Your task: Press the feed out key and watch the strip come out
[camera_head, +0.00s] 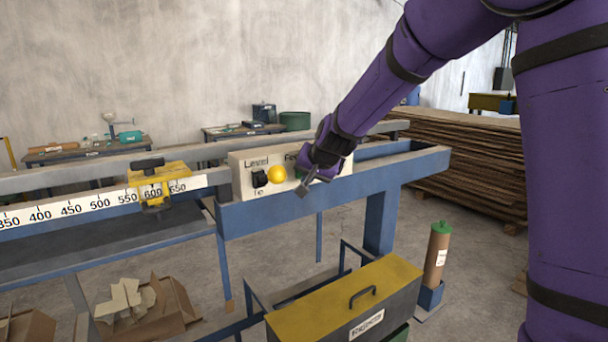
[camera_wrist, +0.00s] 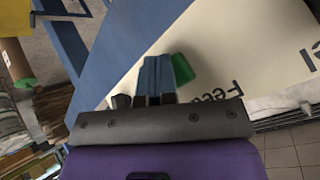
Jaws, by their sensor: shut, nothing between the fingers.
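The cream control panel (camera_head: 243,192) sits on the blue machine frame. It carries a "Level" label, a black switch (camera_head: 260,178) and a yellow round knob or lamp (camera_head: 277,174). My gripper (camera_head: 304,191) is shut and empty in front of the panel's right part and hides most of the "Feed" lettering. In the wrist view a green key (camera_wrist: 183,69) stands on the panel below that lettering, right beside my shut fingertips (camera_wrist: 155,59). I cannot tell whether the fingers touch it or whether it is pressed. I see no strip coming out.
A ruled rail (camera_head: 85,211) with a yellow clamp-like stop (camera_head: 160,185) runs left of the panel. A yellow-lidded box (camera_head: 345,295) and a green-capped brown cylinder (camera_head: 437,255) stand below. Stacked boards (camera_head: 465,150) lie at right. An open cardboard box (camera_head: 150,305) is lower left.

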